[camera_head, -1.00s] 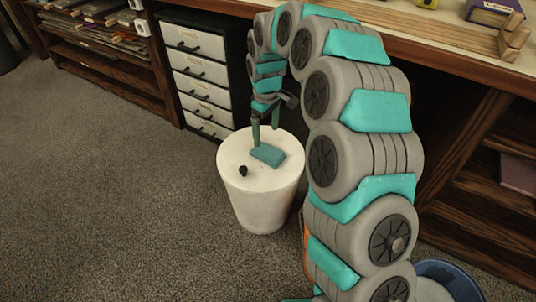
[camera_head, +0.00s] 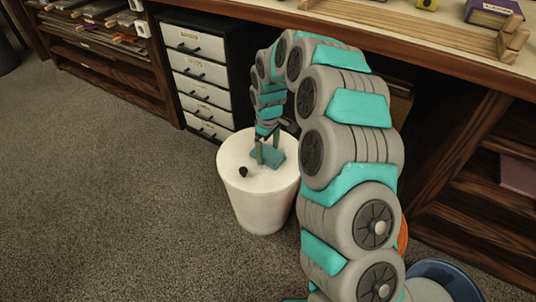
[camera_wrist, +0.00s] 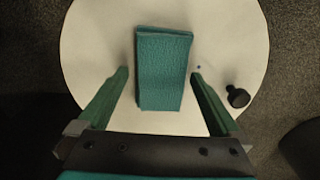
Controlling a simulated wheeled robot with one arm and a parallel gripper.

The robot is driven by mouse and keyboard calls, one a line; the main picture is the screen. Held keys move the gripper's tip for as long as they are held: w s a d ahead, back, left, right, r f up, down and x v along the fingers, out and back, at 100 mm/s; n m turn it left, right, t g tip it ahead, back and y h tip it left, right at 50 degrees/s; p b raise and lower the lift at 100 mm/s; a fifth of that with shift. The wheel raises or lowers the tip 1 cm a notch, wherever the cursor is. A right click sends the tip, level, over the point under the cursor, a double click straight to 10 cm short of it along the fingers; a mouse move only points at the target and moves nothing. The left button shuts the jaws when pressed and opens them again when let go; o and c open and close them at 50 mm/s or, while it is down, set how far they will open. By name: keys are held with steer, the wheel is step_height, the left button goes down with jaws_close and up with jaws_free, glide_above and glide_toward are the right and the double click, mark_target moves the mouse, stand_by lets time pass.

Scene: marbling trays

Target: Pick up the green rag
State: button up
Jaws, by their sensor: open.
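The green rag (camera_wrist: 163,72) is a folded teal-green cloth lying flat on the round white top of a stand (camera_head: 259,207). In the head view the rag (camera_head: 268,157) is partly hidden behind my fingers. My gripper (camera_wrist: 160,72) is open, pointing down over the white top, with one finger on each side of the rag's near part in the wrist view. I see gaps between both fingers and the cloth. In the head view my gripper (camera_head: 268,160) is low, close to the top; whether the fingertips touch it I cannot tell.
A small black knob-like piece (camera_wrist: 238,96) sits on the white top, right of the rag in the wrist view. A drawer cabinet (camera_head: 197,75) and a wooden workbench (camera_head: 440,42) stand behind. Carpet (camera_head: 110,200) at the left is clear.

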steer(key=c, duration=0.7)
steer(key=shift+r, duration=0.1)
